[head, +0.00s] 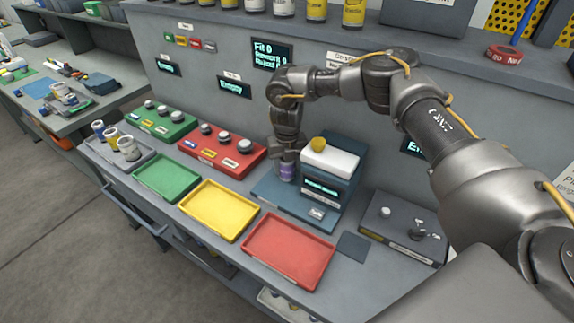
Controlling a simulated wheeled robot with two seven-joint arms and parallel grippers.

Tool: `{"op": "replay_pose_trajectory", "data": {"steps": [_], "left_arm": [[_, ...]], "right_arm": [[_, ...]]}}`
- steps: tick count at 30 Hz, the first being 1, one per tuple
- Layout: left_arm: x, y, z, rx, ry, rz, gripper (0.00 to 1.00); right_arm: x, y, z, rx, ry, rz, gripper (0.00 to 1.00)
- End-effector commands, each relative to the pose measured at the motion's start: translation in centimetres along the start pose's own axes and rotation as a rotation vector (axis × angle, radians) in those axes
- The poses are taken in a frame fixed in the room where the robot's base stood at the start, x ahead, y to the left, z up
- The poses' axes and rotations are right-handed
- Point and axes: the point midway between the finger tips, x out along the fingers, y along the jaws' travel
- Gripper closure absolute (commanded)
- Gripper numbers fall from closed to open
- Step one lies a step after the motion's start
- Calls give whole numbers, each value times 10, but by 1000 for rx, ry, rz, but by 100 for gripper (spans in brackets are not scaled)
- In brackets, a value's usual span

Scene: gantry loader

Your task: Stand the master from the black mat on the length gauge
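The length gauge (326,192) is a blue device with a white top block, a small lit display and a blue base plate. A small purple cylinder (287,172), which looks like the master, is upright at the base plate's far left part, beside the gauge's body. My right gripper (287,160) points down with its fingers around the top of the cylinder. Whether the cylinder's bottom touches the plate is hard to see. The small black mat (352,246) lies bare on the bench, right of the red tray. My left gripper is not in view.
Green (167,177), yellow (218,210) and red (289,250) empty trays line the bench's front. A red box (222,152) and a green box (163,122) with knobs stand behind. A grey control box (403,229) stands right. A grey tray (117,160) holds several cans.

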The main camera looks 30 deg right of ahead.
Motion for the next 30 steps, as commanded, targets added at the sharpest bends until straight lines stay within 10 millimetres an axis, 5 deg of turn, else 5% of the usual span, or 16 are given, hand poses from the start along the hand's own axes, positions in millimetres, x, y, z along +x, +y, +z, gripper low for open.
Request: {"op": "replay_pose_trajectory", "data": {"steps": [5,16,30], "left_arm": [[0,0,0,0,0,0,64],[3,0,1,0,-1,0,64],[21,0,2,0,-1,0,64]], "right_arm": [[0,0,0,0,0,0,30],[-6,0,0,1,-1,1,30],[-91,0,1,0,-3,0,30]]}}
